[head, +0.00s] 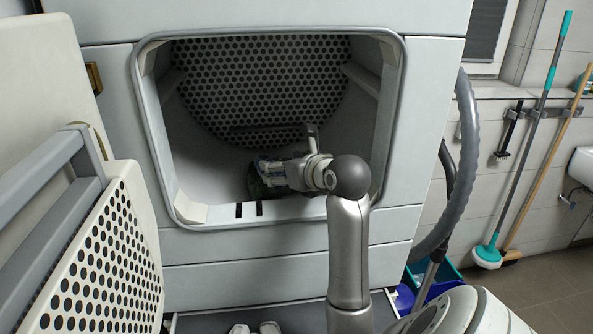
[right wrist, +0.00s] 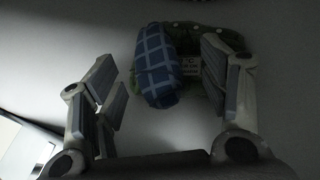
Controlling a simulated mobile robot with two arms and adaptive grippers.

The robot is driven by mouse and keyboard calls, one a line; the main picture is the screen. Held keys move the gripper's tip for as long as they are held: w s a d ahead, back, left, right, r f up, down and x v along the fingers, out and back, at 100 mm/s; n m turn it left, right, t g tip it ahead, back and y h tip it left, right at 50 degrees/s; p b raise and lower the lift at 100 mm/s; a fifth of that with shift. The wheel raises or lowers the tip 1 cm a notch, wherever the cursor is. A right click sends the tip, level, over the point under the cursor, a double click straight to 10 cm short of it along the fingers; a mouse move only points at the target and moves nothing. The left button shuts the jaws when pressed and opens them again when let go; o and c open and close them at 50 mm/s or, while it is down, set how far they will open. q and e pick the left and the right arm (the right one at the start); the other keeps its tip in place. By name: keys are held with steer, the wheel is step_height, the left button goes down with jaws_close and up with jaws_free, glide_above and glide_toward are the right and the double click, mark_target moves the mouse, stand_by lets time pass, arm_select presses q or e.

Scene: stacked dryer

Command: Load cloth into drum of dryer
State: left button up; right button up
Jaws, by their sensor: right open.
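The dryer drum (head: 250,90) is open in front of me, with a perforated back wall. My right gripper (head: 266,176) is inside the drum, low down and near the middle of the opening. In the right wrist view my right gripper (right wrist: 163,80) has its fingers spread wide. A cloth lies beyond the fingers on the pale drum surface: a blue checked part (right wrist: 157,65) between them and a dark green part (right wrist: 243,72) with a white label, partly hidden behind the right finger. The cloth is hardly visible in the head view.
The dryer door (head: 105,265), with a perforated inner face and grey bar, stands open on the left. The opening's rim (head: 270,213) surrounds my right arm. A grey hose (head: 465,160), mop (head: 525,150) and blue bucket (head: 408,297) are at the right.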

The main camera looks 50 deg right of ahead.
steer(key=v, duration=0.6)
steer(key=shift+s, duration=0.35)
steer(key=shift+a+r, duration=0.15)
steer(key=shift+r, duration=0.1)
